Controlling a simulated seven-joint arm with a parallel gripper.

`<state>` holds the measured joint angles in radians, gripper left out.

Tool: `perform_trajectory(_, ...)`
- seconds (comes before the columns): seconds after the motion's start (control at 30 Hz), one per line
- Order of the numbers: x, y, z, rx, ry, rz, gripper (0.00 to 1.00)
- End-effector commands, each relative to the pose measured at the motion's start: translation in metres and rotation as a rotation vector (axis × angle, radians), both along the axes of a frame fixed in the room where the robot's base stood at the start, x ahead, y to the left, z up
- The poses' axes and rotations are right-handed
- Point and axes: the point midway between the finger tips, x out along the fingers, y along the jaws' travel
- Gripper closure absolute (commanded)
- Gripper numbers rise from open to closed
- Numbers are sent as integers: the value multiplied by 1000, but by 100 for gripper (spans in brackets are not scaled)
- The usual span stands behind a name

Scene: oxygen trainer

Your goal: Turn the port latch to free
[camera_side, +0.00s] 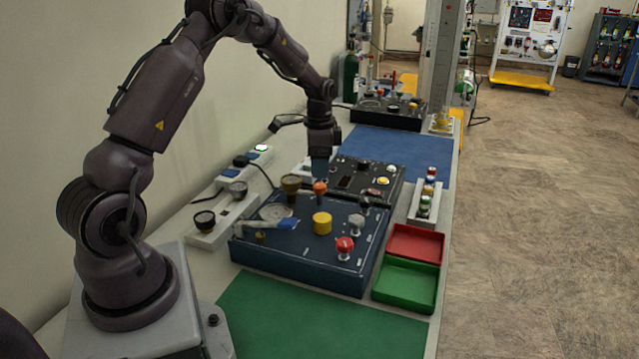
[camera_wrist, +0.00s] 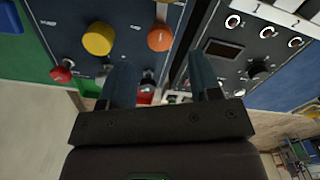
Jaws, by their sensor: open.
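My gripper (camera_side: 320,178) points down just above an orange knob (camera_side: 320,188) near the panel's far edge. In the wrist view the two fingers (camera_wrist: 161,65) are apart with nothing between them. The orange knob (camera_wrist: 160,38) shows beyond the gap between the fingertips. A yellow knob (camera_side: 322,222) and a red knob (camera_side: 345,244) stand nearer the side camera.
A second, black panel (camera_side: 378,180) adjoins behind. Red (camera_side: 415,244) and green (camera_side: 405,285) trays lie to the right. A rack of coloured pieces (camera_side: 426,200) stands beyond them. Gauges (camera_side: 204,220) sit at the left. The green mat (camera_side: 310,325) in front is clear.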

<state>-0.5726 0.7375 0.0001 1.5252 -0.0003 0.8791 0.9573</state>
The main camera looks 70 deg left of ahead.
Motion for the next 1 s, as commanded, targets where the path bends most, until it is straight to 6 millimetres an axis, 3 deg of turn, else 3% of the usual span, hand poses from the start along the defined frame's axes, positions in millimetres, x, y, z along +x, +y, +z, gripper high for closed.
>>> perform_trajectory(0.1, 0, -1, -24, -2, 3, 0, 43)
perform_trajectory(0.3, 0, 0, -48, 0, 0, 0, 43)
perform_trajectory(0.7, 0, 0, -55, 1, -2, 1, 43)
perform_trajectory(0.9, 0, 0, -55, 1, -2, 1, 88)
perform_trajectory(1.0, 0, 0, -55, 1, -2, 1, 92)
